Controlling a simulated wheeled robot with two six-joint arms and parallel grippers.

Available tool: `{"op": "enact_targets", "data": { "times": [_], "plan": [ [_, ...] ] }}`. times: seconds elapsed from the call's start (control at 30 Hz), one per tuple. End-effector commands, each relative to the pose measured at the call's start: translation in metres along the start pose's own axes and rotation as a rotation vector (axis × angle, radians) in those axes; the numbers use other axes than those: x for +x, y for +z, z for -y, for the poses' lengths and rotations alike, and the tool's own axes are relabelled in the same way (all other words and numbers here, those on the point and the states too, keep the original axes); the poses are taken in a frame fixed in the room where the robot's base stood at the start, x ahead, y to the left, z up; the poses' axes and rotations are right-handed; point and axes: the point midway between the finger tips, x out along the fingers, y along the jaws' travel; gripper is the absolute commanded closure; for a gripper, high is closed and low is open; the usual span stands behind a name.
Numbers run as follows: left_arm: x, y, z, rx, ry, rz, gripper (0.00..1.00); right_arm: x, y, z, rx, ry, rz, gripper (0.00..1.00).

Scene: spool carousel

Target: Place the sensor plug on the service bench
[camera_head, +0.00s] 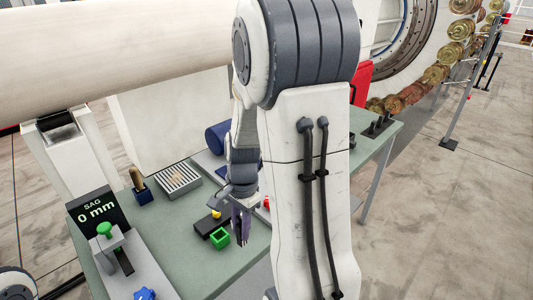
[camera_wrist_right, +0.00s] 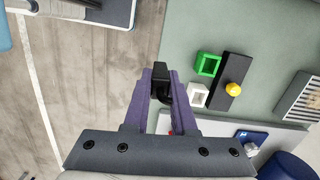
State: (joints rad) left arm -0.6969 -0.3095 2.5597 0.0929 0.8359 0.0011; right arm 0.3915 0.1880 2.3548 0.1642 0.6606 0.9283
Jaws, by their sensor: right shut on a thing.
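My right gripper (camera_wrist_right: 163,74) has purple fingers and is shut on a black piece (camera_wrist_right: 162,88), which looks like the sensor plug; its lower end is partly hidden between the fingers. In the head view the right gripper (camera_head: 242,238) hangs near the green-grey service bench (camera_head: 185,232), and I cannot make out the plug there. In the right wrist view the held piece lines up with the edge of the bench (camera_wrist_right: 265,35), with floor to the left. I cannot tell its height above the bench. My left gripper is not in view.
A green square frame (camera_head: 219,237), a black bar (camera_wrist_right: 232,80) with a yellow knob (camera_wrist_right: 233,89) and a white square frame (camera_wrist_right: 197,95) stand beside the gripper. A slatted tray (camera_head: 177,180) and a SAG display (camera_head: 94,212) are further left. Open bench surface lies between.

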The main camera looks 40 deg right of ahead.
Motion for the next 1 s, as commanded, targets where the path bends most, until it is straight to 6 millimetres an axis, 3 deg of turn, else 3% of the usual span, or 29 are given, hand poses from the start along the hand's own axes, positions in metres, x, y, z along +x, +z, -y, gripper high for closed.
{"op": "enact_targets", "data": {
  "times": [0.1,0.27,0.7,1.0],
  "plan": [
    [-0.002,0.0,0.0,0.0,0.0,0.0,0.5,-0.008,-0.001,-0.006,0.081,-0.009,0.005,1.0],
    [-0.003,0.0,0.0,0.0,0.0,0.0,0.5,-0.005,0.002,-0.004,0.089,-0.007,0.007,1.0],
    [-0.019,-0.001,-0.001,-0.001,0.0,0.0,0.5,0.057,0.067,0.052,0.08,-0.004,0.006,1.0],
    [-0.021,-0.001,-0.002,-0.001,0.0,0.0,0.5,0.081,0.082,0.066,0.085,-0.006,0.006,1.0]
  ]
}}
